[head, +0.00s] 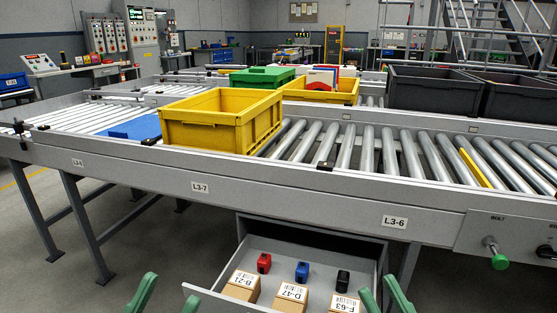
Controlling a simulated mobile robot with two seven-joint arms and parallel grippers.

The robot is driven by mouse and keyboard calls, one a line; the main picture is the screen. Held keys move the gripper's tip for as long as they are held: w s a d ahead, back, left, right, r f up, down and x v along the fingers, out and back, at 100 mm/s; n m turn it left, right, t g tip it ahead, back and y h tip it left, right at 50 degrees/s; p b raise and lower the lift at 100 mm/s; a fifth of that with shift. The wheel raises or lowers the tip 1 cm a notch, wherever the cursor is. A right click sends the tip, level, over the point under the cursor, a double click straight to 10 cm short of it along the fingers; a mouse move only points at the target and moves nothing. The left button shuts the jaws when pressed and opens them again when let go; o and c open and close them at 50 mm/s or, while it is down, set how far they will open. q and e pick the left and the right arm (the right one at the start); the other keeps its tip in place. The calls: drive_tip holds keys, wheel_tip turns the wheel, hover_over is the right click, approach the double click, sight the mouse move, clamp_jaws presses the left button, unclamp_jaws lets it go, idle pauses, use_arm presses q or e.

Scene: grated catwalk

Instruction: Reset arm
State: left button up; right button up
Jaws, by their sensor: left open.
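My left gripper (171,287) shows at the bottom edge as two green fingers with a gap between them; it is open and I see nothing between them. My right gripper (378,284) also shows at the bottom edge, its two green fingers apart and no held object visible. Both are in front of the open drawer, low in the picture. No part marked as a reset arm can be read. A green-knobbed plunger (498,257) sticks out from the conveyor's side panel at right, beneath the word BOLT.
Floor at left is clear.

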wheel_tip(320, 180, up, 4)
drive_tip(key=s+n+y+p, duration=0.2)
drive_tip(key=y, duration=0.1)
use_arm(q)
drive_tip(key=w+a+f+n+g+y+p, duration=0.3)
drive_tip(key=w+f+n+g+y+p, duration=0.5)
drive_tip(key=p, duration=1)
use_arm(e)
drive_tip(key=w+d+f+m+g+h, duration=0.2)
drive_tip(key=w+f+m+g+h, duration=0.4)
drive_tip(key=h, duration=0.4)
use_arm(q)
drive_tip(key=s+a+f+n+g+y+p, duration=0.1)
drive_tip(key=s+f+g+y+p, duration=0.3)
drive_tip(key=s+p, duration=0.6)
drive_tip(key=shift+s+a+f+n+g+y+p, duration=0.15)
drive_tip(key=shift+a+f+n+g+y+p, duration=0.4)
drive_tip(key=shift+p, duration=1.35)
use_arm(e)
drive_tip(key=s+d+f+m+g+h, duration=0.2)
drive_tip(key=s+f+m+g, duration=0.1)
drive_tip(key=s+f+g, duration=0.3)
drive_tip(key=shift+s+f+m+g, duration=0.3)
drive_tip(key=shift+s+f, duration=1.05)
drive_tip(key=shift+s, duration=0.15)
